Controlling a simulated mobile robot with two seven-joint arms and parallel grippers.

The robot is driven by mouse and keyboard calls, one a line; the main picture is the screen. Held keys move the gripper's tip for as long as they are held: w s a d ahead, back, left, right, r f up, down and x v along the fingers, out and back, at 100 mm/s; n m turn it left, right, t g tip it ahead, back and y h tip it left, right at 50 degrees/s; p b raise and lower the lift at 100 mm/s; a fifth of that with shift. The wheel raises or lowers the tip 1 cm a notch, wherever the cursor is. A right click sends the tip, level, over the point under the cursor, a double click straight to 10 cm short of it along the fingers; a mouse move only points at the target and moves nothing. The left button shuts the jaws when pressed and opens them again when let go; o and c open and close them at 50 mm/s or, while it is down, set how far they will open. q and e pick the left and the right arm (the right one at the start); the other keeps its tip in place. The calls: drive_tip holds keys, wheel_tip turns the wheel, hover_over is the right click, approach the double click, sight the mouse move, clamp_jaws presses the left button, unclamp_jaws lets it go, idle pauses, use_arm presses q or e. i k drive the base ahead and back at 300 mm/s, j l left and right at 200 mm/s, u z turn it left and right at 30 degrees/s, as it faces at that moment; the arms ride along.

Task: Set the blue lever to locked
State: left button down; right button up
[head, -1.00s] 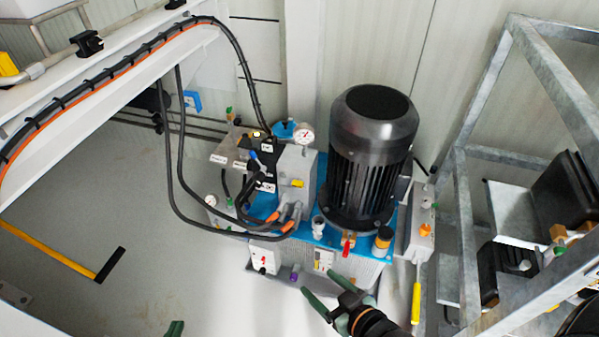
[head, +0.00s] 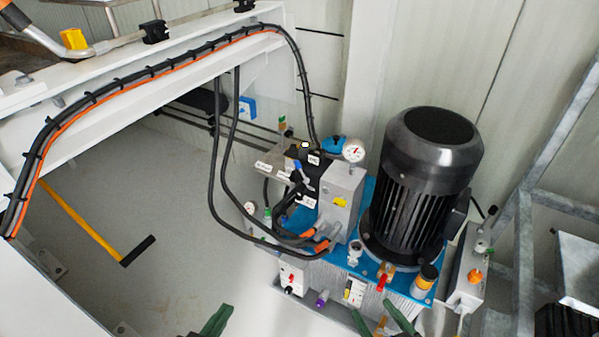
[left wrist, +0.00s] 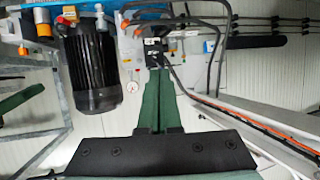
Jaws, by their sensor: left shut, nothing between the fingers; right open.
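A small blue lever (head: 296,166) sits on the black valve block (head: 309,179), left of the motor. It is small, and I cannot tell which position it is set to. My left gripper (head: 224,308) shows its green fingertips at the bottom edge of the head view, below and left of the valve block and apart from it. In the left wrist view my left gripper (left wrist: 155,75) has its fingers together and empty, pointing towards the valve block (left wrist: 154,50). My right gripper (head: 370,307) is open and empty at the bottom, in front of the pump unit.
The large black motor (head: 424,185) stands on the blue-topped tank. Black hoses (head: 213,170) with orange ends loop beside the valve block. A pressure gauge (head: 354,150) stands behind it. A white beam (head: 130,105) crosses the upper left; a metal frame (head: 525,250) stands right.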

sight(298, 166)
drive_tip(key=i+j+z, duration=0.3)
drive_tip(key=z, duration=0.2)
drive_tip(key=i+j+z, duration=0.3)
drive_tip(key=j+z, duration=0.15)
drive_tip(key=i+j+z, duration=0.15)
drive_tip(key=j+z, duration=0.35)
